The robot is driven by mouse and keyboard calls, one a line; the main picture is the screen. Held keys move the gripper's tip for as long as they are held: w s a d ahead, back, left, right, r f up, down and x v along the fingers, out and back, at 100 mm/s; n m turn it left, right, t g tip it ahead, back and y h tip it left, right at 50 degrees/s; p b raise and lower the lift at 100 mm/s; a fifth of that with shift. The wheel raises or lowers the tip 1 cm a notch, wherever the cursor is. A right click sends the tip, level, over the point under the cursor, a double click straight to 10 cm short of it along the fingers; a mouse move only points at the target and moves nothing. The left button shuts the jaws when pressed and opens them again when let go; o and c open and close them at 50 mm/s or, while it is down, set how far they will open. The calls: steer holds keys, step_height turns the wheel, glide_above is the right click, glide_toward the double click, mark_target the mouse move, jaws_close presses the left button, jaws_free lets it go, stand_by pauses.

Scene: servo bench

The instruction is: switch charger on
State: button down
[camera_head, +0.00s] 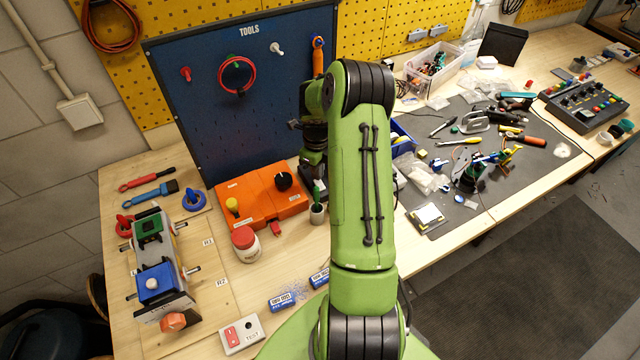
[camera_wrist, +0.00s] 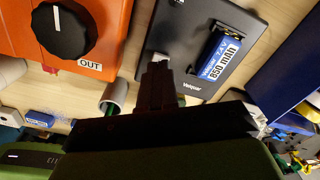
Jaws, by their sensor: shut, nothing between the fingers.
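The charger (camera_wrist: 201,22) is a dark flat unit marked "Velpar" in the wrist view, right of the orange box. A blue battery (camera_wrist: 219,57) labelled 7.4V 850 mAh sits on it. My gripper (camera_wrist: 157,68) is shut and empty, its fingertips over the charger's left part. A small light grey piece shows just beyond the tips; I cannot tell whether it is the switch or whether the fingers touch it. In the head view my arm hides most of the charger and the fingertips.
The orange box (camera_head: 262,204) with a black knob stands left of the charger. A grey cup (camera_wrist: 115,96) is close to my fingers. A red-lidded jar (camera_head: 246,246), blue packs (camera_head: 282,301) and a red switch box (camera_head: 241,335) stand nearer the front. A blue tool board (camera_head: 215,110) rises behind.

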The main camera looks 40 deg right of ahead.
steer(key=shift+f+b, duration=0.75)
steer(key=shift+f, duration=0.2)
stand_by(0.6)
steer(key=shift+r+p, duration=2.2)
steer(key=shift+r, duration=1.4)
steer(key=s+a+r+n+t+h+b, duration=0.1)
steer(key=s+a+r+n, duration=0.1)
steer(key=a+r+n, duration=0.65)
steer(key=s+a+r+n+t+h+b, duration=0.1)
steer(key=s+a+r+n, duration=0.2)
steer(key=a+r+n, duration=0.55)
steer(key=s+a+r+n+t+y, duration=0.1)
steer(key=s+a+n, duration=0.3)
steer(key=s+n, duration=0.3)
steer(key=s+a+r+n+t+y+b, duration=0.1)
steer(key=s+a+r+n+t, duration=0.1)
steer(key=s+a+n, duration=0.3)
steer(key=s+n, duration=0.3)
steer(key=n, duration=0.1)
steer(key=shift+a+t, duration=0.15)
steer(key=shift+t, duration=0.15)
